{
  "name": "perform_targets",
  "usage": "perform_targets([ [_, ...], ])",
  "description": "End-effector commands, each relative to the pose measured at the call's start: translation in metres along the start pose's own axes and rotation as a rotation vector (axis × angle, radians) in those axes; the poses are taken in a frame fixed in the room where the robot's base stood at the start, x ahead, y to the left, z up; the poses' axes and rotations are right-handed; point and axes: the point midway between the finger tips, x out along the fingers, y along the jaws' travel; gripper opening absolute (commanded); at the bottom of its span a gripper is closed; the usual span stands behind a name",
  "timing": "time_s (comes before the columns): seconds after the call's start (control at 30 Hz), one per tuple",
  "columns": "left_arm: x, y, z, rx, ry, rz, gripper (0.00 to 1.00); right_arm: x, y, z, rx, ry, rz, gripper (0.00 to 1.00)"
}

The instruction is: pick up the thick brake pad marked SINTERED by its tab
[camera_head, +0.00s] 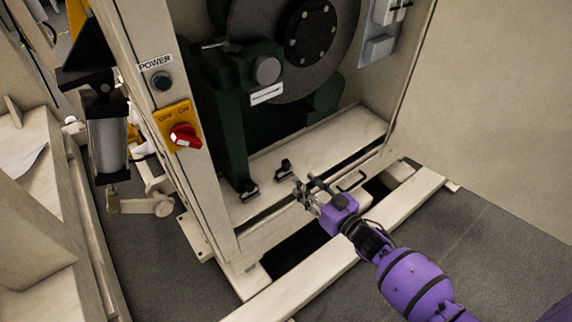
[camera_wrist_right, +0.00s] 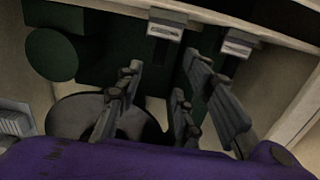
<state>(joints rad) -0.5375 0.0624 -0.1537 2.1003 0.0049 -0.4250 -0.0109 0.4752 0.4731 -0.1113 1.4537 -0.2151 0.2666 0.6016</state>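Two small dark pads with pale labels sit on the cabinet floor below the green caliper, a left one (camera_head: 249,189) and a right one (camera_head: 284,167). Two pale-labelled pieces, one at left (camera_wrist_right: 166,26) and one at right (camera_wrist_right: 239,43), show in the right wrist view, beyond the fingers. I cannot read the labels, so which pad is marked SINTERED, or is thicker, cannot be told. My right gripper (camera_head: 306,187) is open and empty at the cabinet's front edge, close to the right pad but apart from it. Its spread fingers also show in the right wrist view (camera_wrist_right: 163,82). My left gripper is not in view.
The green caliper (camera_head: 266,68) and large grey disc (camera_head: 338,62) stand above the pads. A beige base rail (camera_head: 330,266) runs along the front. Grey floor (camera_head: 480,270) lies open at right.

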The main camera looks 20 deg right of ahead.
Motion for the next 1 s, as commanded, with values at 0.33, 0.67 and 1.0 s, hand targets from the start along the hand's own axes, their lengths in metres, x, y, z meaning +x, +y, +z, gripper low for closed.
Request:
perform_targets([
  [0.33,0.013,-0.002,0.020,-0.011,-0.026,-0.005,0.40,0.043,-0.001,0.002,0.000,0.001,0.000,0.34],
  [0.67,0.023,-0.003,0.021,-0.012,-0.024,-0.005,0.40,0.079,-0.001,0.001,0.000,0.000,0.000,0.34],
  [1.0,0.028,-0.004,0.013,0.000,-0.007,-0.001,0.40,0.092,0.000,-0.001,0.000,0.001,0.001,0.34],
])
